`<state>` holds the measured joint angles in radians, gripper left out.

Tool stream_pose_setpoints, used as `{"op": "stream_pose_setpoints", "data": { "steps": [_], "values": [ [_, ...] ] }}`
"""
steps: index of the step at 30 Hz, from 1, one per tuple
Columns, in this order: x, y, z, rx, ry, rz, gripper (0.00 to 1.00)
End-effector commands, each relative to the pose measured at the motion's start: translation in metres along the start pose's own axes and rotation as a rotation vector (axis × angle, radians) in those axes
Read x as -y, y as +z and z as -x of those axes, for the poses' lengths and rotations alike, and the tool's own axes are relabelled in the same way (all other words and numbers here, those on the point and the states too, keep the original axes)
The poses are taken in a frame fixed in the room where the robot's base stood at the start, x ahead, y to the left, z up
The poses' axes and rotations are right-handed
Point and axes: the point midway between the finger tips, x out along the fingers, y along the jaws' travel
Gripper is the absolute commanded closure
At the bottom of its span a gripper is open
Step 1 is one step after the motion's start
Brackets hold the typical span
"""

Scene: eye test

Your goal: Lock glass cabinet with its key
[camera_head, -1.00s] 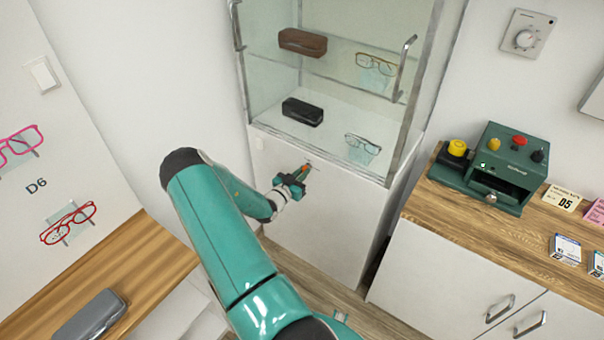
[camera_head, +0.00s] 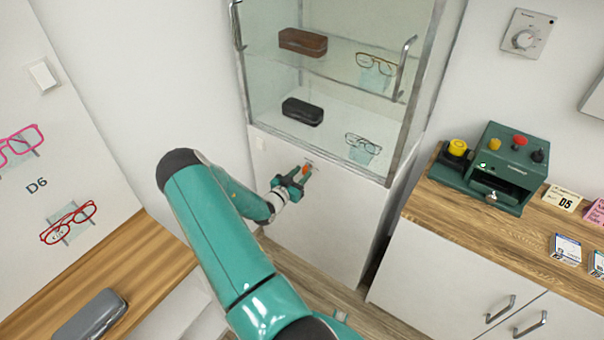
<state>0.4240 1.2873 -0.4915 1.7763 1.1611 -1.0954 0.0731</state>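The glass cabinet (camera_head: 335,150) stands ahead with its glass front above a white lower panel. A small orange-red key (camera_head: 305,170) shows at the top of that white panel, just below the glass. My gripper (camera_head: 299,174) is at the panel with its fingers around the key and looks shut on it. The key's tip and the lock are too small and too covered to tell whether the tip sits inside the lock.
Metal handles (camera_head: 403,68) are on the glass front. Glasses cases (camera_head: 302,111) and spectacles stand inside. A wooden counter (camera_head: 460,215) with a green device (camera_head: 497,168) is at right. A wooden shelf (camera_head: 150,262) with a grey case (camera_head: 92,316) is at lower left.

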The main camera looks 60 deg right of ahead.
Motion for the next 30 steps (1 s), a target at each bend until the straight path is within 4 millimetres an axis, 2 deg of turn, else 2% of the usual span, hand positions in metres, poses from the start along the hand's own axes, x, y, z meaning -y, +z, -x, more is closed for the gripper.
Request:
{"op": "stream_pose_setpoints", "data": {
  "steps": [12, 16, 21, 30],
  "values": [
    [0.001, 0.000, 0.088, 0.001, -0.003, 0.000, 0.67],
    [0.000, 0.000, 0.111, 0.001, -0.002, 0.000, 0.67],
    [0.000, 0.000, 0.126, 0.000, 0.000, 0.000, 0.67],
    [0.000, 0.000, 0.128, 0.000, 0.001, 0.000, 0.67]
  ]
}}
